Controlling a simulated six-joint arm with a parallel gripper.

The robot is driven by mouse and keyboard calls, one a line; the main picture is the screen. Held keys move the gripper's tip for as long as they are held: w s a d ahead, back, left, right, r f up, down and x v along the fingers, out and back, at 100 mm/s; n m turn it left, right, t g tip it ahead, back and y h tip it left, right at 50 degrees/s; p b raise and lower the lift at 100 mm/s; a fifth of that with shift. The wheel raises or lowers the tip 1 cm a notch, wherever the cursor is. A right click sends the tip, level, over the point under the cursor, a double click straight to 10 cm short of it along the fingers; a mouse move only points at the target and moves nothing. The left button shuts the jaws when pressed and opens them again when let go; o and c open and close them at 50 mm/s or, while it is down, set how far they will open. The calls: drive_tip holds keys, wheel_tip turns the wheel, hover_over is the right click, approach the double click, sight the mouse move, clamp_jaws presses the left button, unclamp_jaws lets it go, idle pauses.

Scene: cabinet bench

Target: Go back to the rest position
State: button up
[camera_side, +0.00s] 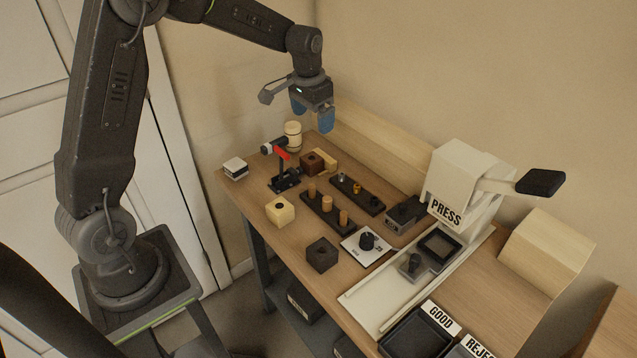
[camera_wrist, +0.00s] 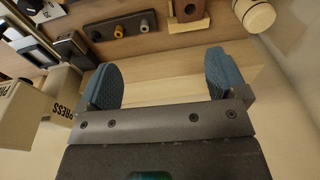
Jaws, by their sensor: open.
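My gripper (camera_side: 313,118) hangs in the air above the far end of the wooden bench, near the back wall, with its blue fingers pointing down. In the wrist view its two blue fingers (camera_wrist: 165,80) stand wide apart with nothing between them. The gripper is open and empty. In the side view it is above and to the right of a pale wooden cylinder (camera_side: 293,135), apart from it. The wrist view shows the back part of the bench and the pale back board beyond the fingers.
The white press (camera_side: 462,185) stands right, with GOOD and REJECT trays in front.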

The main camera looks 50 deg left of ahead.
drive_tip(key=s+d+r+t, duration=0.2)
drive_tip(key=s+d+r, duration=0.7)
drive_tip(key=s+r, duration=0.3)
drive_tip(key=s+d+f+t, duration=0.1)
drive_tip(key=s+d, duration=0.1)
drive_tip(key=s, duration=0.5)
drive_tip(key=s+d+f+t, duration=0.1)
drive_tip(key=s+d, duration=0.1)
drive_tip(key=s, duration=0.5)
drive_tip(key=shift+s+d, duration=0.2)
drive_tip(key=shift+d, duration=0.05)
